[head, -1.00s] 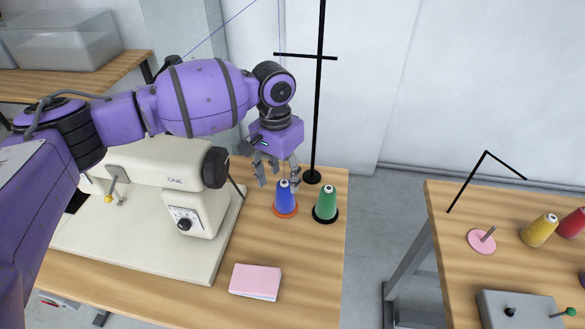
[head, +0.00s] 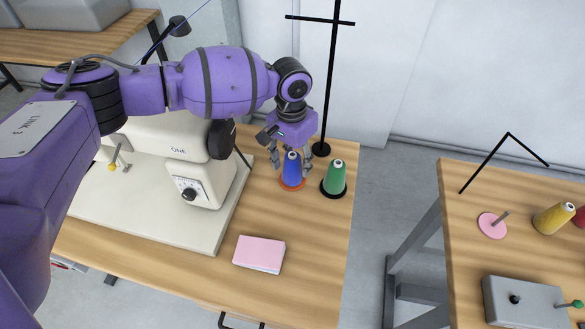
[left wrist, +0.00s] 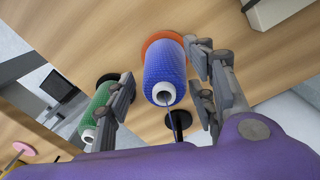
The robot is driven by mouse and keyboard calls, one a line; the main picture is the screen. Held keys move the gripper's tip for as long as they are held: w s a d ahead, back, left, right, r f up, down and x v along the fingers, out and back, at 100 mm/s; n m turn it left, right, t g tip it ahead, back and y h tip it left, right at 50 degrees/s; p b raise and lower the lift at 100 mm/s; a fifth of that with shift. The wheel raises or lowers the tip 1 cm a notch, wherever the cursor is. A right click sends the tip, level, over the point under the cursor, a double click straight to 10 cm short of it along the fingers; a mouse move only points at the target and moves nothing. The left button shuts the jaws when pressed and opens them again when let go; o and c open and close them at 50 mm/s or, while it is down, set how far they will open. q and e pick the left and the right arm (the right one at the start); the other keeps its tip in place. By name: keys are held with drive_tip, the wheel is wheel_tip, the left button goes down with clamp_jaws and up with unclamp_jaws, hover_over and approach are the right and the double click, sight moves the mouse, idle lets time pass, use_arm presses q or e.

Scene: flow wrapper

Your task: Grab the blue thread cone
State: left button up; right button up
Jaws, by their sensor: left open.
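The blue thread cone (head: 292,170) stands upright on an orange disc (head: 291,185) on the sewing table. My left gripper (head: 292,165) is open and low around the cone's upper part, with fingers on both sides. In the left wrist view the blue cone (left wrist: 164,75) lies between the left gripper's open fingers (left wrist: 165,95), its white tip facing the camera. Gaps show between fingers and cone there. My right gripper is not in view.
A green cone (head: 334,177) on a black disc stands just right of the blue one. A black thread stand (head: 331,80) rises behind. A sewing machine (head: 190,185) is on the left; a pink pad (head: 259,253) lies in front. A second table (head: 465,250) is at right.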

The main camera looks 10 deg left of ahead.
use_arm(q)
drive_tip(key=shift+r, duration=0.1)
drive_tip(key=c, duration=1.2)
drive_tip(key=shift+c, duration=0.2)
